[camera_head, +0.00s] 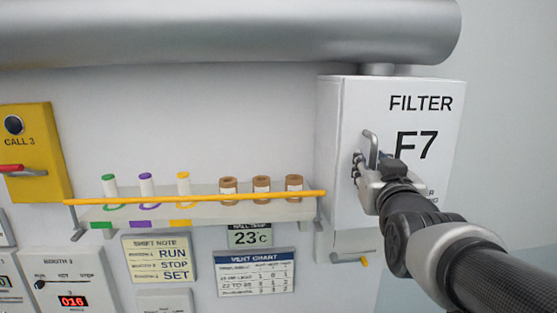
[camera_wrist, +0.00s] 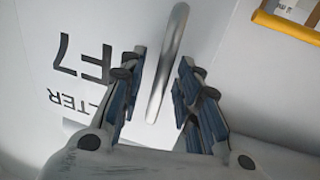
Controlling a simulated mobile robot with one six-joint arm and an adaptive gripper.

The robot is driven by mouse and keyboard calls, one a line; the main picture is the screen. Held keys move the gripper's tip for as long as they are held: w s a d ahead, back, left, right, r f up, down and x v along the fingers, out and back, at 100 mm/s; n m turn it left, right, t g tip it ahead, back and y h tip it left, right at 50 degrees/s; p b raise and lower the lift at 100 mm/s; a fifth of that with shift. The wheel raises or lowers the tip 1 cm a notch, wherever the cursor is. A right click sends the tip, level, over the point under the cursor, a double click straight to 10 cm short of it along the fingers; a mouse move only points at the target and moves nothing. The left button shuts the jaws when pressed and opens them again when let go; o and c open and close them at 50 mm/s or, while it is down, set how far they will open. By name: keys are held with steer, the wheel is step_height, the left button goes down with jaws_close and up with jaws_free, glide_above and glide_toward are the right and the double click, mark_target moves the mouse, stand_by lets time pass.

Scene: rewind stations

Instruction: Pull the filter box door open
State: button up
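The white filter box (camera_head: 340,110) hangs on the wall at the right in the head view. Its door (camera_head: 425,120) reads FILTER F7 and looks closed. A grey metal bar handle (camera_head: 370,146) stands on the door's left side. My gripper (camera_head: 362,165) is at the handle. In the wrist view the handle (camera_wrist: 167,65) runs between the two blue-padded fingers of my gripper (camera_wrist: 160,88). The fingers are apart, with a visible gap on each side of the bar. The lower part of the door's lettering is hidden behind my gripper and arm.
A shelf (camera_head: 205,212) with a yellow rail (camera_head: 200,199) holds several capped tubes and brown rolls left of the box. A large grey pipe (camera_head: 230,35) runs above. A yellow call box (camera_head: 35,150) is at far left. Open room lies right of the filter box.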

jaws_close()
stand_by(0.3)
stand_by(0.5)
